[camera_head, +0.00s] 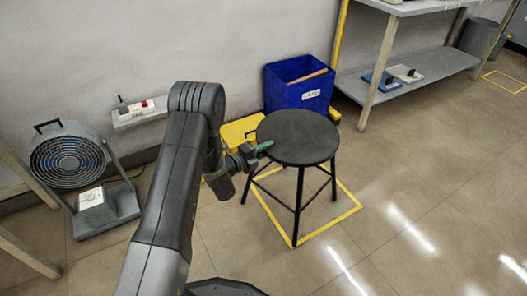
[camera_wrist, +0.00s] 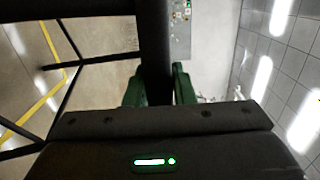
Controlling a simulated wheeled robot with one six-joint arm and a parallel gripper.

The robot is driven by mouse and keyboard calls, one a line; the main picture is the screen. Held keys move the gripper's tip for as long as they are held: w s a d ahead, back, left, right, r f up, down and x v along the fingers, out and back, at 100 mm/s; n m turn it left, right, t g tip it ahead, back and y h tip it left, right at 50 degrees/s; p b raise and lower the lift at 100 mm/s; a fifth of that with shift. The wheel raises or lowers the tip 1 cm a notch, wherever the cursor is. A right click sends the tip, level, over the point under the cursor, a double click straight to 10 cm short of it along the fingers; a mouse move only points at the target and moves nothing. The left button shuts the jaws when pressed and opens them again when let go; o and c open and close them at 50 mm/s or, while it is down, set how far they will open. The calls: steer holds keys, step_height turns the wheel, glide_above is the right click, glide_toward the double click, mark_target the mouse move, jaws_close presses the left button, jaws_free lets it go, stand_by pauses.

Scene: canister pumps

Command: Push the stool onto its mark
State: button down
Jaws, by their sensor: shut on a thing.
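The stool (camera_head: 297,135) has a round dark seat and thin black legs and stands upright. Its mark is a yellow square outline (camera_head: 345,214) on the floor. The stool sits to the left on it: the left foot is outside the left line, the front foot is at the near corner, and the right foot is inside. My gripper (camera_head: 257,150) is at the left edge of the seat. In the wrist view its green fingers (camera_wrist: 158,84) lie on either side of the dark seat edge (camera_wrist: 154,40), shut on it. The far foot is hidden.
A blue bin (camera_head: 297,92) and a low yellow object (camera_head: 238,132) stand close behind the stool by the wall. A grey fan unit (camera_head: 68,158) stands at left. A shelf table (camera_head: 425,72) is at back right. The floor right and front is clear.

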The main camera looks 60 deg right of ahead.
mark_target(285, 141)
steer(key=shift+b+x, duration=0.45)
steer(key=shift+x, duration=1.35)
steer(key=shift+s, duration=0.1)
steer(key=shift+b+x, duration=0.8)
steer(key=shift+x, duration=1.65)
steer(key=shift+c, duration=1)
jaws_free()
steer(key=shift+p+v, duration=0.6)
steer(key=shift+v, duration=3.45)
